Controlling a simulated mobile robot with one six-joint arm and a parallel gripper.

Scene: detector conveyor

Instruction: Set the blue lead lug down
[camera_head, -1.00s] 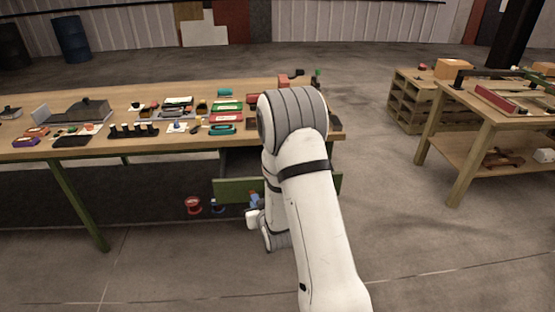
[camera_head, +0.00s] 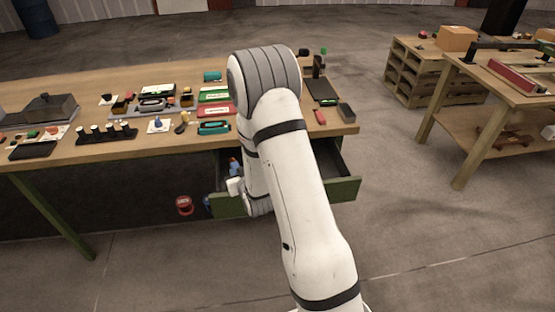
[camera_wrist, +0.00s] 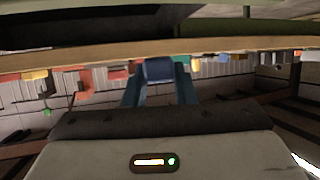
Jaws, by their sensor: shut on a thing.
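My gripper (camera_wrist: 158,86) is shut on a blue block-like piece, the blue lead lug (camera_wrist: 158,70), held between two blue-teal fingers in the wrist view. In the head view, my arm hides most of the gripper. A small blue part of the gripper end (camera_head: 234,165) shows at the left part of the open drawer, above its front; whether it is finger or lug I cannot tell. The drawer (camera_head: 345,190) has a green front and a dark inside, and hangs out under the workbench (camera_head: 150,148). Whether the lug touches anything is not clear.
The benchtop holds several small items, including a green-labelled box (camera_head: 213,94), a red box (camera_head: 217,111) and a dark block (camera_head: 346,112). A red spool (camera_head: 184,205) is below the bench, left of the drawer. Another table (camera_head: 520,95) stands at the right, across open floor.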

